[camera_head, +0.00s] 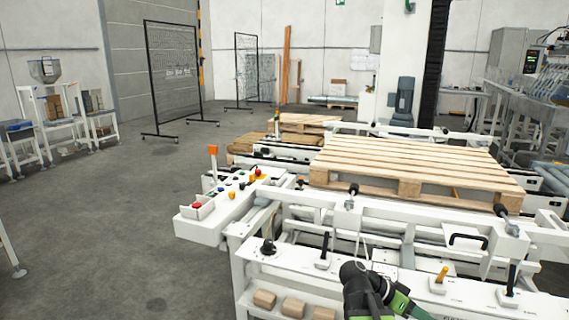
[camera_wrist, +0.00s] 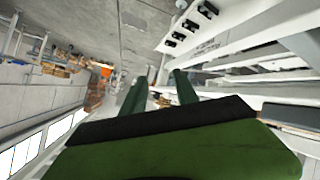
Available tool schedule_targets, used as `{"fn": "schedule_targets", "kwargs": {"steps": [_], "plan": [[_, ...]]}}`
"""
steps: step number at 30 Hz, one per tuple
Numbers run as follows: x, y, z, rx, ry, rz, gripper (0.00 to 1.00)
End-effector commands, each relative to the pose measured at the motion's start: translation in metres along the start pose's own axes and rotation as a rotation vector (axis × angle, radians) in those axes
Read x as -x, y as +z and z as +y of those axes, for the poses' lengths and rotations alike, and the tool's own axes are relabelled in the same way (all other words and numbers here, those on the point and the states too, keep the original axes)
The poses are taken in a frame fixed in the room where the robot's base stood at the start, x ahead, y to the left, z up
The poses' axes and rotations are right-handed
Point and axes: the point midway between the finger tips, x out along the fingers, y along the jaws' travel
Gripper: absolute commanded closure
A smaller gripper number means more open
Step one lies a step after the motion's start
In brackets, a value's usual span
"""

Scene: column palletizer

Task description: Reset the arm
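My gripper (camera_wrist: 159,78) shows in the wrist view as two green fingers with a gap between them. It is open and I see nothing held in it. In the head view, part of my black and green arm shows at the bottom, right of centre, in front of the white machine frame (camera_head: 255,262). The fingertips cannot be made out there. The wrist view is tilted, with white rails on its right and floor at the top.
A wooden pallet (camera_head: 410,160) lies on the machine behind my arm. A control panel (camera_head: 228,205) with coloured buttons stands to its left. Small cardboard boxes (camera_head: 294,307) sit low at the front. Lower pallets (camera_head: 305,122) lie behind. The floor (camera_head: 100,240) at left is largely clear.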

Motion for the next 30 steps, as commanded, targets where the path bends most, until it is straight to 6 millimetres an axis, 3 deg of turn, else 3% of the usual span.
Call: {"fn": "schedule_targets", "kwargs": {"steps": [1,6,9,15,18,19,26,30], "plan": [[-0.001,0.031,-0.014,0.080,-0.056,-0.068,0.64],[0.028,0.130,-0.056,0.456,-0.341,-0.330,0.64],[0.057,0.173,-0.070,0.662,-0.536,-0.439,0.64],[0.115,0.222,-0.085,1.011,-0.927,-0.514,0.64],[0.122,0.223,-0.088,1.171,-1.026,-0.440,0.64],[0.132,0.206,-0.079,1.163,-1.021,-0.445,0.64],[0.167,0.153,-0.049,1.158,-1.016,-0.447,0.64],[0.195,0.112,-0.025,1.158,-1.015,-0.447,0.64]]}}
